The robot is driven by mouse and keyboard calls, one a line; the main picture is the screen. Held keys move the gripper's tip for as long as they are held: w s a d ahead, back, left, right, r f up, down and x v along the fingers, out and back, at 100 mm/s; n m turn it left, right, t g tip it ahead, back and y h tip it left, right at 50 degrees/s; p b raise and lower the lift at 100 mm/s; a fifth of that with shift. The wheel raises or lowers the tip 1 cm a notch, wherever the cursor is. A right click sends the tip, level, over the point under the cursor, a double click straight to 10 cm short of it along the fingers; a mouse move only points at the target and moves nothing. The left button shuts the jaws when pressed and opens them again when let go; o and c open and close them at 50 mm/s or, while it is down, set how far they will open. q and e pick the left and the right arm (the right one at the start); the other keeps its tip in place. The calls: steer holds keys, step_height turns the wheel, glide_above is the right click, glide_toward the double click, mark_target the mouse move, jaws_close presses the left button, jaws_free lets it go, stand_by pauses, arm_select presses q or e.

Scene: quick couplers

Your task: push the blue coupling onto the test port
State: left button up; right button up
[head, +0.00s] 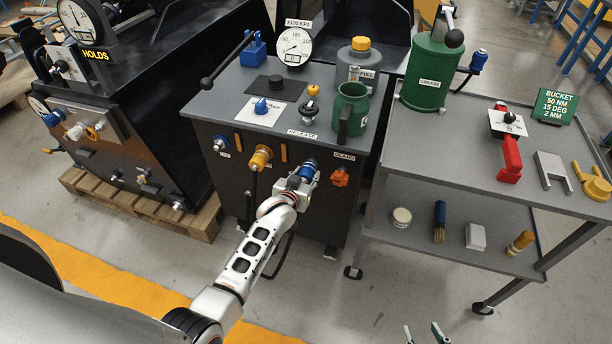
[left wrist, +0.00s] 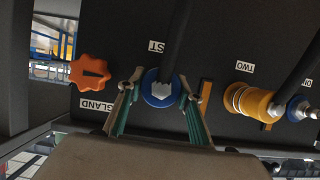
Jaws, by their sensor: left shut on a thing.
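The blue coupling (head: 309,169) is at the front of the dark cabinet, right of the yellow coupling. My left gripper (head: 299,182) is shut on it, with a finger on each side. The left wrist view, turned upside down, shows the blue coupling (left wrist: 160,90) between the fingertips, with a black hose (left wrist: 179,45) running from it. The test port is hidden behind the coupling; its label (left wrist: 157,46) is partly covered, showing "ST". I cannot tell whether coupling and port are fully joined. My right gripper (head: 424,335) is open and empty at the bottom edge.
The yellow coupling (head: 260,158) on port two and a blue fitting (head: 221,144) sit left on the same panel. The orange gland knob (head: 339,178) is close on the right. A grey cart (head: 435,160) stands to the right. The floor in front is clear.

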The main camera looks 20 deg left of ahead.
arm_select(q)
steer(key=shift+w+r, duration=0.15)
steer(key=shift+w, duration=0.1)
steer(key=o, duration=1)
steer(key=shift+s, duration=0.15)
steer(key=shift+s, duration=0.25)
steer(key=v, duration=1.1)
steer(key=shift+s, duration=0.1)
steer(key=s+f+m+g+h, duration=0.1)
steer(key=s+f, duration=0.4)
steer(key=s, duration=0.8)
steer(key=s+f+m+g+h, duration=0.1)
steer(key=s+f, duration=0.4)
steer(key=s, duration=0.8)
steer(key=shift+m+g, duration=0.4)
steer(key=shift+m, duration=0.5)
